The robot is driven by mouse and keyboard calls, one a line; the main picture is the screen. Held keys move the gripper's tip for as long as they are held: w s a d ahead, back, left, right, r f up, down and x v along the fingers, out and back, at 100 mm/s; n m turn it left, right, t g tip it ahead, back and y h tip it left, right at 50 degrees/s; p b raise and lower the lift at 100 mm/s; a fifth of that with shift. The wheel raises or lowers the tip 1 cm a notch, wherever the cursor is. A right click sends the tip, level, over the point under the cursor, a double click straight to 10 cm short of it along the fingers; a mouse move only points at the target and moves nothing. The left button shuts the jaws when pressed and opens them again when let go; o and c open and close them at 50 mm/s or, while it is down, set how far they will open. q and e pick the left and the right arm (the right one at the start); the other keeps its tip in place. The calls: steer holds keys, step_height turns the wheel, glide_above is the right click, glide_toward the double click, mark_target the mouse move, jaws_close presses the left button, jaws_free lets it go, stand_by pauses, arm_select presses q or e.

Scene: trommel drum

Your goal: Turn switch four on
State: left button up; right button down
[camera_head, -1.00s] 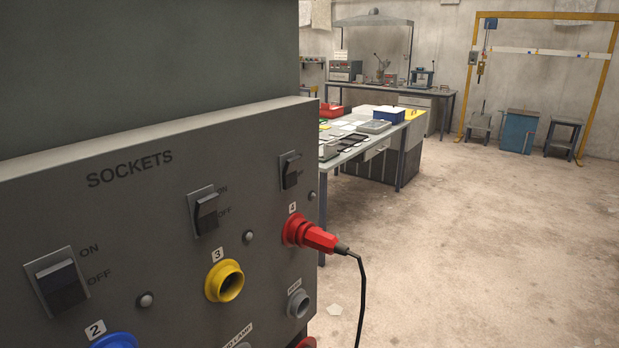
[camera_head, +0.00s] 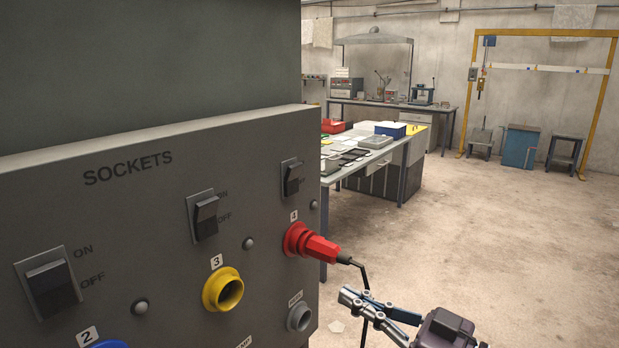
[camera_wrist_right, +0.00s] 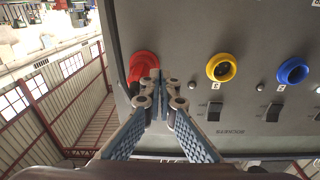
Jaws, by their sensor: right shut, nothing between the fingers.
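Switch four (camera_head: 292,178) is a dark rocker on a light plate at the right end of the grey sockets panel (camera_head: 125,240). Its position is hard to tell. Below it a red plug (camera_head: 318,246) sits in socket 4, with a black cable. My right gripper (camera_head: 350,299) is shut and empty, below and to the right of the plug, apart from the switch. In the right wrist view, which is upside down, the shut fingers (camera_wrist_right: 160,88) point toward the panel beside the red plug (camera_wrist_right: 142,64). Switch four is hidden there behind the fingers. My left gripper is out of view.
Switch three (camera_head: 205,216) and a yellow socket (camera_head: 223,289) are left of switch four. A grey socket (camera_head: 299,316) lies below the plug. A worktable (camera_head: 338,172) with trays stands behind the panel. The floor to the right is open.

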steer(key=w+d+r+n+t+y, duration=0.1)
steer(key=d+r+y, duration=0.2)
steer(key=r, duration=0.9)
steer(key=shift+r+t, duration=0.3)
steer(key=shift+r, duration=0.05)
steer(key=p, duration=0.8)
glide_toward(296, 167)
steer(key=x, duration=0.6)
steer(key=shift+w+a+r+p, duration=0.1)
steer(key=shift+w+a+p, duration=0.25)
steer(key=shift+p, duration=0.15)
